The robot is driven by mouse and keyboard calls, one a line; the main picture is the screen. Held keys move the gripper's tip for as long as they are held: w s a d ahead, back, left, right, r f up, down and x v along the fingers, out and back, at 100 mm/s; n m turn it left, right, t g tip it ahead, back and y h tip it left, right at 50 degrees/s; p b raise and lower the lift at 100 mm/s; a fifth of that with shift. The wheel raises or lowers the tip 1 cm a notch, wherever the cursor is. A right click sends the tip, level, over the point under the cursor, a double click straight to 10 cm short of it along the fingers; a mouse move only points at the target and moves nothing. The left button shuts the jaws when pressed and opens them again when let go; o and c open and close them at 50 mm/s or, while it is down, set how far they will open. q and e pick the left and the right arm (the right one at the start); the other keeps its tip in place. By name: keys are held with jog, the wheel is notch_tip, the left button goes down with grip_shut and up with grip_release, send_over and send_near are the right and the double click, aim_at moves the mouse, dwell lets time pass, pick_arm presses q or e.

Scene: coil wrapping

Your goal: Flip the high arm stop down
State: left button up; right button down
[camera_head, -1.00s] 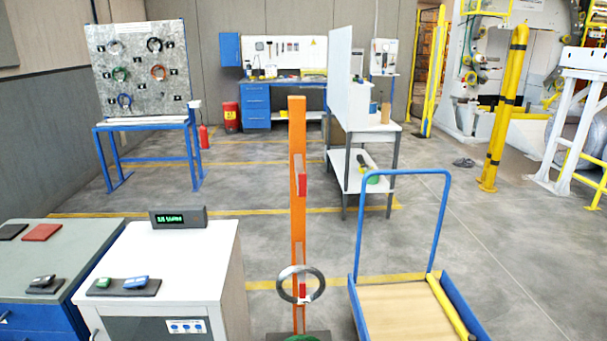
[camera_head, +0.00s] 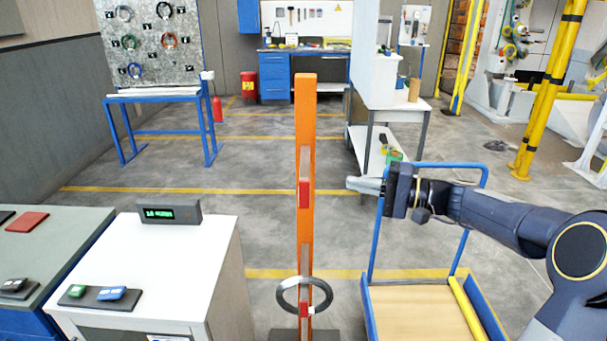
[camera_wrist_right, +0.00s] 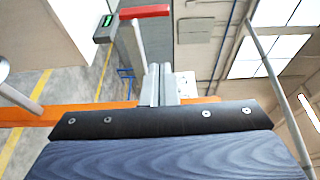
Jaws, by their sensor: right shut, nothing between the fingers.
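An orange post (camera_head: 306,130) stands upright in the middle. Its high arm ends in a red high arm stop (camera_head: 304,194). In the right wrist view the stop (camera_wrist_right: 146,11) lies at the end of a light arm, mostly on the ceiling side of it, so it appears raised. A grey ring coil (camera_head: 284,297) hangs lower on the post, near the lower red stop (camera_head: 303,310). My right gripper (camera_head: 350,184) is shut and empty, right of the high stop at about its height in the picture, apart from it. Its fingers also show in the wrist view (camera_wrist_right: 164,76). My left gripper is not in view.
A blue trolley (camera_head: 370,290) stands right of the post, below my right arm. A white cabinet (camera_head: 170,255) with a display (camera_head: 168,212) and a button pad is at left. A white shelf bench (camera_head: 400,110) stands behind. Open floor lies around the post.

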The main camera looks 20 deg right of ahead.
aim_at(304, 195)
jog(key=shift+w+d+r, duration=0.1)
jog(key=shift+w+r, duration=0.05)
jog(key=shift+w, duration=0.15)
jog(key=w+a+p, duration=0.2)
jog(key=a+p, duration=0.2)
jog(key=a, duration=0.5)
jog(key=shift+a, duration=0.15)
jog(key=shift+s, duration=0.1)
dwell(0.3)
